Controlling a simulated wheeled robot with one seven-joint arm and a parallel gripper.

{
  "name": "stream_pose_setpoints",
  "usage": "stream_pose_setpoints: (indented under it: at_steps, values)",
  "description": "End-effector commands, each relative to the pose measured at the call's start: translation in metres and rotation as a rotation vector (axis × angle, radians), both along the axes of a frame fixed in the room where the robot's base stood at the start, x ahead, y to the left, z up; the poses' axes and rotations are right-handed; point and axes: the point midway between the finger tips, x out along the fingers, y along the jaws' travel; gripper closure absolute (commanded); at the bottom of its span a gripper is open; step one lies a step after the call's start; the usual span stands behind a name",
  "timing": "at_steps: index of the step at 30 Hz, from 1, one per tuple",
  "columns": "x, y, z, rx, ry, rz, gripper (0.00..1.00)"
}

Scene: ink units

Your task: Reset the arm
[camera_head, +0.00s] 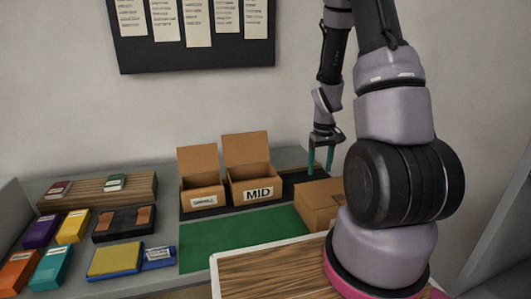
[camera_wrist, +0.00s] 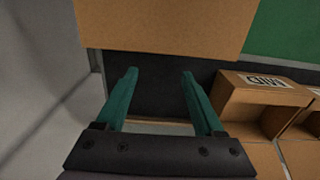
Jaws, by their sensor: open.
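My gripper (camera_head: 321,160) hangs fingers-down above the back right of the counter, with teal fingers. In the wrist view my gripper (camera_wrist: 160,85) has its two fingers well apart with nothing between them. A closed brown box (camera_head: 318,203) stands just below and in front of the gripper in the head view. The same box (camera_wrist: 168,25) fills the top of the wrist view, beyond the fingertips. I cannot tell whether the fingers touch it.
An open box marked MID (camera_head: 253,187) and a smaller open box (camera_head: 203,195) stand left of the gripper. A green mat (camera_head: 240,238) lies clear in front. Coloured ink boxes (camera_head: 55,262), a sponge tray (camera_head: 115,260) and a wooden block (camera_head: 98,190) fill the left.

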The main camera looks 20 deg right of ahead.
Motion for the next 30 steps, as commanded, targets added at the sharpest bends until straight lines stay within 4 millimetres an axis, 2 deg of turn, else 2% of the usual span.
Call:
stream_pose_setpoints:
  at_steps: [2,5,8,12,14,21,27,30]
  values:
    - [0.001,0.001,0.003,0.0,-0.005,-0.003,0.3]
    - [0.004,0.006,0.022,0.004,-0.031,-0.018,0.3]
    - [0.007,0.016,0.059,0.013,-0.084,-0.051,0.3]
    - [0.002,0.037,0.125,0.039,-0.174,-0.113,0.3]
    - [-0.003,0.047,0.151,0.053,-0.211,-0.14,0.3]
    - [-0.043,0.082,0.246,0.125,-0.355,-0.237,0.3]
    - [-0.093,0.109,0.307,0.199,-0.463,-0.307,0.3]
    - [-0.118,0.12,0.328,0.236,-0.509,-0.334,0.3]
